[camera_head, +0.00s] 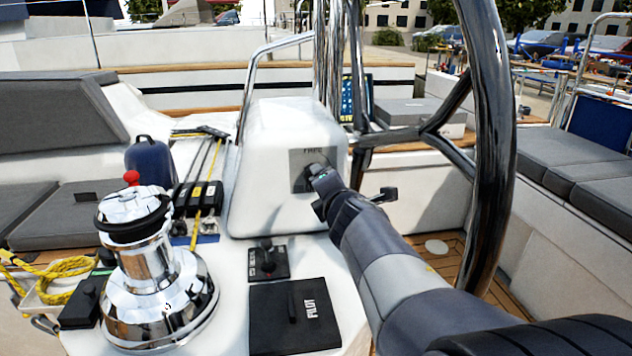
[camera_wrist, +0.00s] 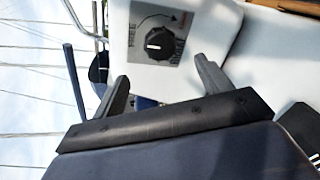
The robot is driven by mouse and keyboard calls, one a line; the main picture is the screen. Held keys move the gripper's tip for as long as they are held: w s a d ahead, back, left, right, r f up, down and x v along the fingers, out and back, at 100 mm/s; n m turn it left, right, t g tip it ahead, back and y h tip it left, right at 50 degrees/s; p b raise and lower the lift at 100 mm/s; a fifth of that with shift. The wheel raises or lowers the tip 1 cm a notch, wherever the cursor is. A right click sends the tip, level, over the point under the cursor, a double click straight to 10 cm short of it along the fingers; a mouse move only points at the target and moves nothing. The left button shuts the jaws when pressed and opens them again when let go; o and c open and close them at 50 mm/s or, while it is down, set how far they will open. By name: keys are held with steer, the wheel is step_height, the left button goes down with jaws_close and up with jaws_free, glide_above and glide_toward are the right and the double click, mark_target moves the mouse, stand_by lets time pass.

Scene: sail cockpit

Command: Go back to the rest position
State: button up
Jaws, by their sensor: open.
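My gripper (camera_head: 350,198) is in front of the white pedestal (camera_head: 262,150) in the head view, at the end of my arm reaching in from the lower right. In the wrist view its two fingers (camera_wrist: 161,78) are spread wide with nothing between them. A black round knob (camera_wrist: 158,43) on a grey panel marked "FREE" sits beyond the fingers, and I see no contact with it. In the head view the knob is partly hidden by my gripper, while the grey panel (camera_head: 299,158) shows beside it.
A large dark steering wheel (camera_head: 494,150) stands close to the right of my arm. A chrome winch (camera_head: 150,270) stands at the lower left, and a black panel marked "PILOT" (camera_head: 290,335) lies in front. Grey cushioned seats (camera_head: 565,165) line the right side.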

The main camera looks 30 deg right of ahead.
stand_by(0.3)
steer(key=b+x, duration=0.2)
steer(key=x, duration=0.8)
steer(key=shift+w+b, duration=0.3)
steer(key=shift+w, duration=0.1)
steer(key=shift+s+d, duration=0.1)
steer(key=shift+s, duration=0.05)
steer(key=p+v, duration=0.3)
steer(key=v, duration=0.8)
steer(key=w+d+f+m+t+p, duration=0.1)
steer(key=w+m+p, duration=0.1)
steer(key=w+m, duration=0.3)
steer(key=w+d+f+m+t+y+p, duration=0.1)
steer(key=w+m, duration=0.4)
steer(key=m, duration=0.9)
steer(key=shift+w+d+f+t+y+p, duration=0.2)
steer(key=shift+d+f+t+y+p, duration=0.1)
steer(key=shift+d+f+p, duration=0.5)
